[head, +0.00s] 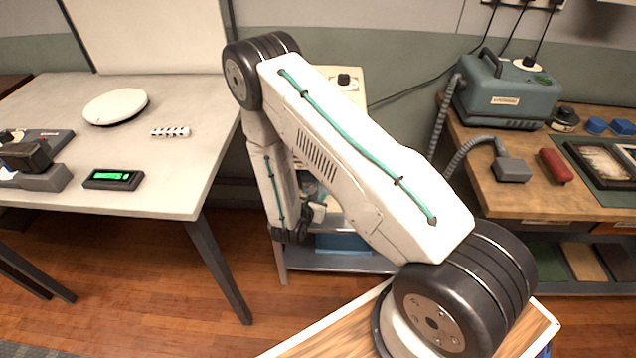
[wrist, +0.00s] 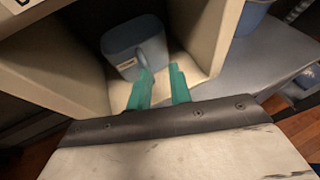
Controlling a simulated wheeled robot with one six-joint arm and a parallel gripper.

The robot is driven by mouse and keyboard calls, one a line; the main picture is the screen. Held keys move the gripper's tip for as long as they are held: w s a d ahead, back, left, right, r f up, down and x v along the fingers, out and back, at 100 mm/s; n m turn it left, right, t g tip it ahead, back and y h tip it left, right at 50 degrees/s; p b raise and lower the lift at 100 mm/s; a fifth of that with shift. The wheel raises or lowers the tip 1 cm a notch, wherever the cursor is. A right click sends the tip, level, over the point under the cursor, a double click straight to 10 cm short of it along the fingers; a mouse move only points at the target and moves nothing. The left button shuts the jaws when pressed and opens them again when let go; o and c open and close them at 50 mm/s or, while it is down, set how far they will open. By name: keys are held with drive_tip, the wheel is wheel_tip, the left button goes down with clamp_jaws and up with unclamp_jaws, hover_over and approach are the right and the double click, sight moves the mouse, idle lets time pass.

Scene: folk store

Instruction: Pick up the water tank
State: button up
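A blue-grey tank (wrist: 138,45) with a white label, likely the water tank, sits inside a cream, open-fronted housing (wrist: 60,62) in the wrist view. My gripper (wrist: 162,80) has two green fingers, apart with a gap between them. The fingers point into the opening. The left fingertip overlaps the tank's lower right edge in the picture; I cannot tell whether they touch. Nothing shows held between the fingers. In the head view my arm hides most of this area, and the tank cannot be made out there.
A grey shelf surface (wrist: 240,78) lies right of the housing. In the head view, a white table (head: 165,185) stands left and a wooden bench (head: 520,202) with a blue-grey machine (head: 508,92) and hoses stands right. A blue box (head: 342,243) sits on the low shelf between them.

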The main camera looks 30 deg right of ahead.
sight(317, 183)
drive_tip(key=shift+n+t+y, duration=0.6)
drive_tip(key=w+d+f, duration=0.1)
drive_tip(key=w, duration=0.1)
drive_tip(key=w+d+f, duration=0.1)
drive_tip(key=w+f, duration=0.1)
drive_tip(key=w+d+f, duration=0.1)
drive_tip(key=w, duration=0.1)
drive_tip(key=shift+w+d+f, duration=0.15)
drive_tip(key=shift+d+f, duration=0.15)
drive_tip(key=shift+d, duration=0.05)
clamp_jaws()
